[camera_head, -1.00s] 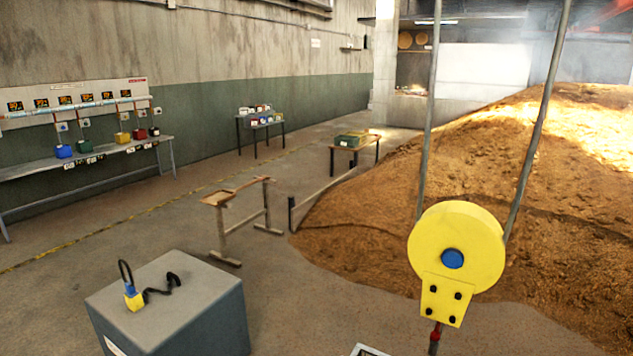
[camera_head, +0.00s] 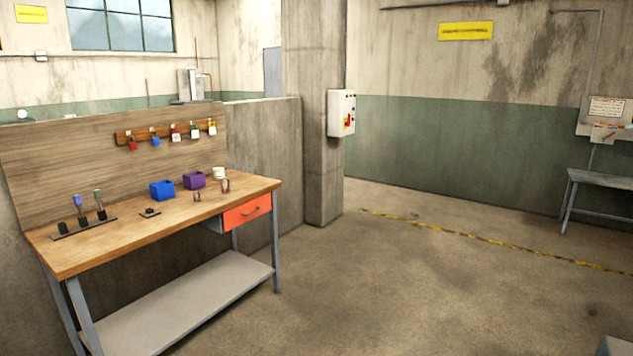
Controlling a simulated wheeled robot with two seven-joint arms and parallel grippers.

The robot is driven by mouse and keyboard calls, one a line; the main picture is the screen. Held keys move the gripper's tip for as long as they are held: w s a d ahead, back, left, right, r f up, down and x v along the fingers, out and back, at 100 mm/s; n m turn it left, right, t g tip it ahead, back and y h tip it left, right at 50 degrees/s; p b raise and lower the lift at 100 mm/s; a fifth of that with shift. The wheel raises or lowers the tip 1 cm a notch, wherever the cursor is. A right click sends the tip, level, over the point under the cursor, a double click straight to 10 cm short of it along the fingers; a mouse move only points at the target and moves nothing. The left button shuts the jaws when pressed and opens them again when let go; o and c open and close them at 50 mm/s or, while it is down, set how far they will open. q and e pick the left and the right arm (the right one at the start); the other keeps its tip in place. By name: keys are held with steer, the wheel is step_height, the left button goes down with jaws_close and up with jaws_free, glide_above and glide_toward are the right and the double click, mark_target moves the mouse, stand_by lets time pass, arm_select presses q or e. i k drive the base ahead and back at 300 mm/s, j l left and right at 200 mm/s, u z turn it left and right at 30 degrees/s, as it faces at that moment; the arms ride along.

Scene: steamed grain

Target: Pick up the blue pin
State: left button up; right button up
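A thin upright piece with a blue top (camera_head: 77,201) stands in a dark rack (camera_head: 85,228) at the left end of the wooden workbench (camera_head: 180,222). It looks like the blue pin, but it is small here. A similar piece with a green top (camera_head: 98,197) stands to its right in the same rack. The rack's leftmost dark holder (camera_head: 63,228) shows no coloured top. Neither of my grippers is in view.
A blue bin (camera_head: 162,190), a purple bin (camera_head: 194,180), a white cup (camera_head: 219,173) and small metal pieces stand on the bench. Padlocks hang on the board behind. The bench has an orange drawer (camera_head: 246,211) and a lower shelf (camera_head: 180,305). The floor (camera_head: 400,290) to the right is clear.

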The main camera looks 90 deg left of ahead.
mark_target(77, 199)
steer(key=u, duration=4.15)
steer(key=i+l, duration=0.1)
steer(key=i, duration=0.2)
steer(key=i+l, duration=0.1)
steer(key=i, duration=0.2)
